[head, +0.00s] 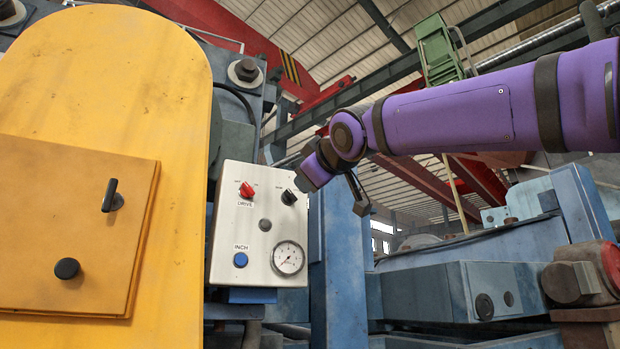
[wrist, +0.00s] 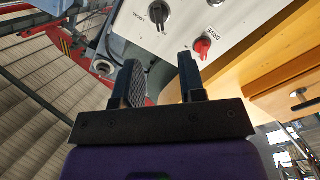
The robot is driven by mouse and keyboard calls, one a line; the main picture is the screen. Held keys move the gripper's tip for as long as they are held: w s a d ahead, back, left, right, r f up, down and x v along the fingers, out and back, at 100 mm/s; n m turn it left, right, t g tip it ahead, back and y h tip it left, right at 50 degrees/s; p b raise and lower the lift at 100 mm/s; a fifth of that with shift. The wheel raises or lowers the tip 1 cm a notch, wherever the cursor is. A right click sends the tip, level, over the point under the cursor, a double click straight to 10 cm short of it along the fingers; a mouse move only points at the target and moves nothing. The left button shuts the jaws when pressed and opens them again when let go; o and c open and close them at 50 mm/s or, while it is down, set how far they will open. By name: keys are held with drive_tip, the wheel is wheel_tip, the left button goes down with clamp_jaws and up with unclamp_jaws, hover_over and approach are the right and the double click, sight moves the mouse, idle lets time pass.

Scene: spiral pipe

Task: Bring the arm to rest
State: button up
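My purple arm (head: 450,118) reaches in from the right in the head view, and its end is beside the upper right edge of a white control panel (head: 226,240). In the wrist view my gripper (wrist: 160,76) has its two dark fingers apart, with nothing between them. The panel also shows ahead of the fingers (wrist: 240,25). It carries a red DRIVE knob (head: 247,190), a black knob (head: 289,197), a blue INCH button (head: 240,260) and a round gauge (head: 288,258). I cannot tell whether the gripper touches the panel.
A yellow guard (head: 100,90) with an orange door (head: 60,220) stands left of the panel. A blue post (head: 340,270) rises right of the panel, behind my gripper. Blue machinery (head: 480,285) lies below my arm.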

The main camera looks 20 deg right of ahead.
idle(0.3)
drive_tip(key=s+d+f+m+g, duration=0.2)
drive_tip(key=s+f, duration=0.4)
drive_tip(key=f, duration=0.9)
drive_tip(key=s+d+f+m+g, duration=0.2)
drive_tip(key=s+f+m+g, duration=0.2)
drive_tip(key=f, duration=1.2)
drive_tip(key=s+d+f+m+g, duration=0.3)
drive_tip(key=s+f+g, duration=0.3)
drive_tip(key=s+f, duration=0.4)
wheel_tip(320, 180, down, 6)
drive_tip(key=shift+s+r+g, duration=0.1)
drive_tip(key=shift+s+g, duration=0.1)
drive_tip(key=shift+g, duration=0.2)
